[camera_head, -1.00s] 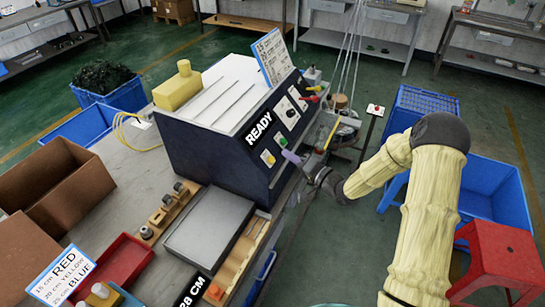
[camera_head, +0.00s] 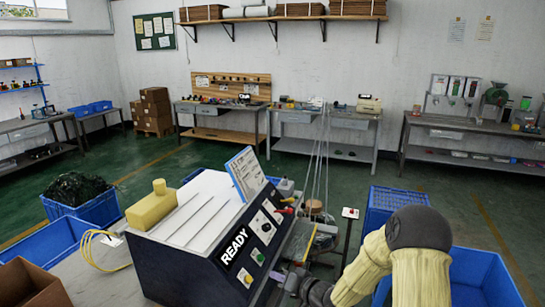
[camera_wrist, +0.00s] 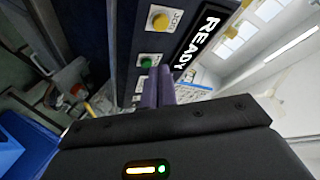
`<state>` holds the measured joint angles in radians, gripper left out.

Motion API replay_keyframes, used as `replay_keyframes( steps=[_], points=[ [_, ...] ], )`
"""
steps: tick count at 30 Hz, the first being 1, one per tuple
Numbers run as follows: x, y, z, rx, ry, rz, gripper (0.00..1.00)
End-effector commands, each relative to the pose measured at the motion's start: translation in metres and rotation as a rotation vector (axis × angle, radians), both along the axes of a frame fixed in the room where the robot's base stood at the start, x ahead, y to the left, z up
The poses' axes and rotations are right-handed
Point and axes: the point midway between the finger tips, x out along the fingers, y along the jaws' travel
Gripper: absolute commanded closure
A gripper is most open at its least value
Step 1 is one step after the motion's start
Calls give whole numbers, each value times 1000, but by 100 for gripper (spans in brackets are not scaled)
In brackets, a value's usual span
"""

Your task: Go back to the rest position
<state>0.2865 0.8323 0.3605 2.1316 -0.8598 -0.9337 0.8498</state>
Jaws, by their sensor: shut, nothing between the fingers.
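My gripper (camera_head: 283,277) is at the bottom of the head view, close to the front panel of the machine (camera_head: 190,233). In the wrist view its two purple fingers (camera_wrist: 158,86) are together with nothing between them. They lie in front of the panel, near a green button (camera_wrist: 147,62) and a yellow button (camera_wrist: 160,22); I cannot tell whether they touch it. The panel carries a READY label (camera_head: 234,246). My arm reaches in from the lower right in the head view.
Blue crates stand right of my arm (camera_head: 483,275) and on the floor at left (camera_head: 100,207). A yellow block (camera_head: 152,206) sits on the machine. A cardboard box (camera_head: 32,285) is at lower left. Workbenches (camera_head: 230,110) line the far wall, with open green floor before them.

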Motion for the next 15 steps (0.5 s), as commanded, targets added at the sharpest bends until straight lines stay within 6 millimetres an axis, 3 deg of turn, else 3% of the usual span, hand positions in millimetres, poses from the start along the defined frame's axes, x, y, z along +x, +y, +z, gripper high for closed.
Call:
replay_keyframes(
  steps=[8, 15],
  points=[
    [-38, -61, 10, -510, 109, -104, 100],
    [-108, -113, 32, -806, 292, -147, 100]
  ],
)
